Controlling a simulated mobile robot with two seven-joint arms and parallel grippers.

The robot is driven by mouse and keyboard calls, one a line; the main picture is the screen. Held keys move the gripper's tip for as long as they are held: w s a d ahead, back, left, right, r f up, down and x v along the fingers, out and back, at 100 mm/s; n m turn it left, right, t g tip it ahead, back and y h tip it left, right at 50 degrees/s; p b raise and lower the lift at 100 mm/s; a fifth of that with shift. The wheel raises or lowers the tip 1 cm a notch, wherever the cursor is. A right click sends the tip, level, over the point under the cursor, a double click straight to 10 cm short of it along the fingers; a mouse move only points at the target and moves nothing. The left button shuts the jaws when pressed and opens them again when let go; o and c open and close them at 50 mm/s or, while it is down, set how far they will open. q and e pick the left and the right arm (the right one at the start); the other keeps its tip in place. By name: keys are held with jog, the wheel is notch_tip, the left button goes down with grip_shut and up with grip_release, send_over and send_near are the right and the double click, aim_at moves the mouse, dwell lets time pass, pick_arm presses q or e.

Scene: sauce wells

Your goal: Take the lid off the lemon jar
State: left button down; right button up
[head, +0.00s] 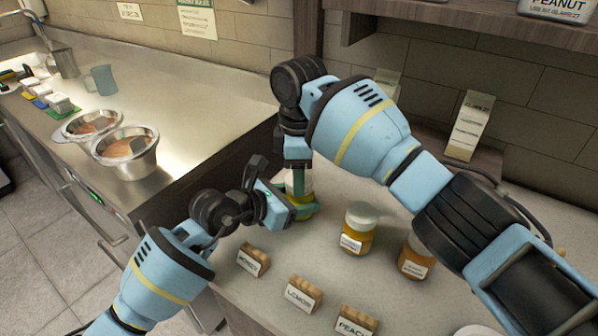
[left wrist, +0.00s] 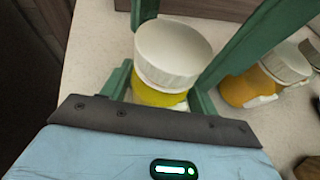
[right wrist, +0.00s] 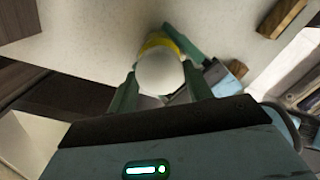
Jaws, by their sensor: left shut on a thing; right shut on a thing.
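The yellow jar, taken as the lemon jar (head: 306,198), stands upright on the counter, largely hidden behind my grippers. It also shows in the left wrist view (left wrist: 160,97). Its white lid (left wrist: 173,52) sits on its top, with no clear gap visible. My left gripper (head: 297,211) is shut around the jar body from the side. My right gripper (head: 299,183) points down from above and is shut on the lid, which also shows between its fingers in the right wrist view (right wrist: 160,73). The jar's label is hidden.
An amber jar (head: 357,235) and an orange jar (head: 414,262) stand to the right. Wooden label blocks, including LEMON (head: 302,294) and PEACH (head: 355,322), line the front. Two metal bowls (head: 128,157) sit on the steel counter at left. A shelf (head: 470,18) overhangs the back.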

jog(key=n, duration=0.6)
jog(key=shift+n, duration=0.3)
jog(key=n, duration=0.6)
jog(key=shift+n, duration=0.4)
jog(key=shift+r, duration=0.3)
jog(key=shift+r, duration=0.75)
jog(key=shift+r, duration=0.1)
jog(key=shift+r, duration=2)
pick_arm(q)
jog(key=shift+c, duration=1.6)
grip_release()
